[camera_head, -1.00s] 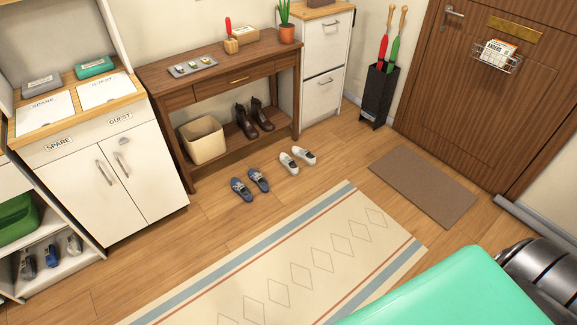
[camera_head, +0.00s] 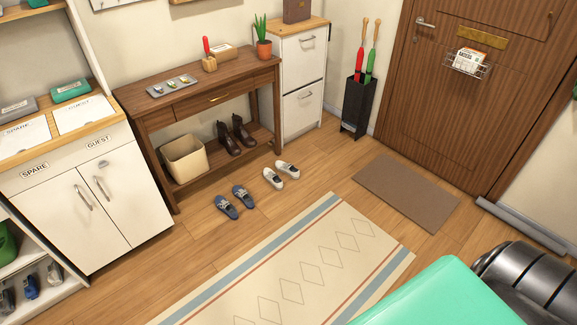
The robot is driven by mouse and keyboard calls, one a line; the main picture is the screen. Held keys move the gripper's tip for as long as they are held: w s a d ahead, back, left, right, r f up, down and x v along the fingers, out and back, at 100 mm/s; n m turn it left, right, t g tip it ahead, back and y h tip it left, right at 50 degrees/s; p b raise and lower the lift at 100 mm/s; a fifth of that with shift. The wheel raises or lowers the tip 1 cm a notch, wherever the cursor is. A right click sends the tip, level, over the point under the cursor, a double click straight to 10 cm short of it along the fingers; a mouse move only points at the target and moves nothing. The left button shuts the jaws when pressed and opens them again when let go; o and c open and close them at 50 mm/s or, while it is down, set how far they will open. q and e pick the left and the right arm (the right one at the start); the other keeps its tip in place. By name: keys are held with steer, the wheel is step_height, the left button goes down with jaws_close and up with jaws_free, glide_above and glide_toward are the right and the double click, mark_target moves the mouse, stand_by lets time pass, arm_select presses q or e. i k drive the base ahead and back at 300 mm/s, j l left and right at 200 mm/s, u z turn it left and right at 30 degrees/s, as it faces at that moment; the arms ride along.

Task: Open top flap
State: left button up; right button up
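The narrow white cabinet (camera_head: 302,85) stands against the back wall, right of the wooden console table. It has two flaps, one above the other, each with a metal handle. Its top flap (camera_head: 301,62) looks shut, flush with the front, and its handle (camera_head: 307,38) is near the upper edge. The bottom flap (camera_head: 302,108) also looks shut. Neither of my grippers is in view. A dark ribbed link, apparently of my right arm, shows at the lower right, well away from the cabinet.
A brown box (camera_head: 297,10) stands on the cabinet. The console table (camera_head: 150,120) is on its left, an umbrella stand (camera_head: 357,107) on its right. White shoes (camera_head: 281,174) and blue shoes (camera_head: 234,201) lie on the floor in front. A rug (camera_head: 300,265) and doormat (camera_head: 407,193) lie nearer.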

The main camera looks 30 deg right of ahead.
mark_target(304, 52)
steer(key=i+l+z, duration=0.7)
steer(key=i, duration=0.25)
steer(key=i+l+z, duration=0.2)
steer(key=i+z, duration=0.2)
steer(key=i, duration=0.25)
steer(key=i+z, duration=0.35)
steer(key=i, duration=0.3)
steer(key=i+j+z, duration=0.2)
steer(key=i+z, duration=0.2)
steer(key=i, duration=0.25)
steer(key=i+l, duration=0.1)
steer(key=i, duration=0.5)
steer(key=i+l, duration=0.1)
steer(key=i, duration=0.5)
